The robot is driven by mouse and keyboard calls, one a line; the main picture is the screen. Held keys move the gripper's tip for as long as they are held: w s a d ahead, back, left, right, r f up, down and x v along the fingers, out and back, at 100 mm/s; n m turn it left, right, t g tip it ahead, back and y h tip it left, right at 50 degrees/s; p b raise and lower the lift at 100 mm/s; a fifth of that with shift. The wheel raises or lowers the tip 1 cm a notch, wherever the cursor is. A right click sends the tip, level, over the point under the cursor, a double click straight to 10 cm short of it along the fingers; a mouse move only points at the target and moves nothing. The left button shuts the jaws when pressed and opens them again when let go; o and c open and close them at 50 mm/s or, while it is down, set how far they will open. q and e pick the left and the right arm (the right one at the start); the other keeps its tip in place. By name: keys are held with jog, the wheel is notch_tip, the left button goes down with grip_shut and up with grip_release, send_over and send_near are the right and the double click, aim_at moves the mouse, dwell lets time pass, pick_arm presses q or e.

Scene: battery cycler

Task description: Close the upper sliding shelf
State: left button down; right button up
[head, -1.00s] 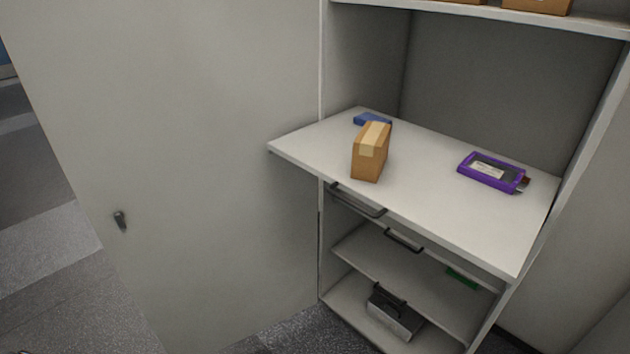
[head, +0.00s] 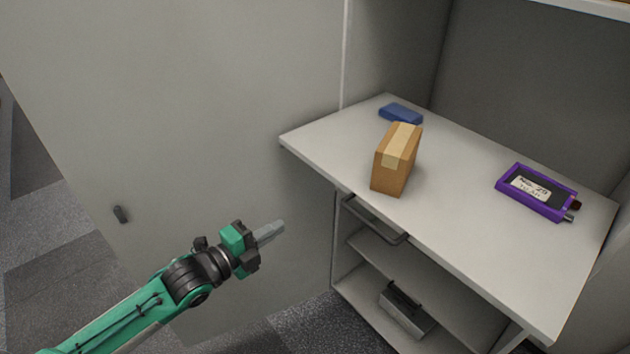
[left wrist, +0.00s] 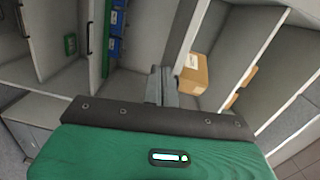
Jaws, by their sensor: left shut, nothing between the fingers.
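The upper sliding shelf (head: 450,220) is a white board pulled well out of the cabinet. A dark bar handle (head: 376,220) shows just under its front edge. A taped cardboard box (head: 396,160) stands near the shelf's left front. A blue case (head: 400,113) lies behind it, and a purple-framed device (head: 537,192) lies at the right. My left gripper (head: 280,228) is shut and empty, in front of the open door and left of the handle, apart from the shelf. Its fingers show in the left wrist view (left wrist: 162,84), with the cardboard box (left wrist: 194,73) beyond them. My right gripper is out of view.
The cabinet door (head: 190,120) stands open along the left, with a small dark latch (head: 120,214). Below the shelf, a grey and black case (head: 406,310) sits in the lower compartment. Grey carpet is clear at the lower left.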

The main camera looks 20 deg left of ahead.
pick_arm(q)
notch_tip(320, 180, up, 4)
jog(key=s+d+m+h, duration=0.1)
jog(key=m, duration=0.1)
jog(key=p, duration=0.6)
send_near(338, 186)
jog(key=x, duration=0.5)
jog(key=shift+w+d, duration=0.2)
jog(key=shift+w, duration=0.1)
jog(key=shift+w+d+f, duration=0.15)
jog(key=shift+w+d, duration=0.15)
jog(key=shift+w, duration=0.15)
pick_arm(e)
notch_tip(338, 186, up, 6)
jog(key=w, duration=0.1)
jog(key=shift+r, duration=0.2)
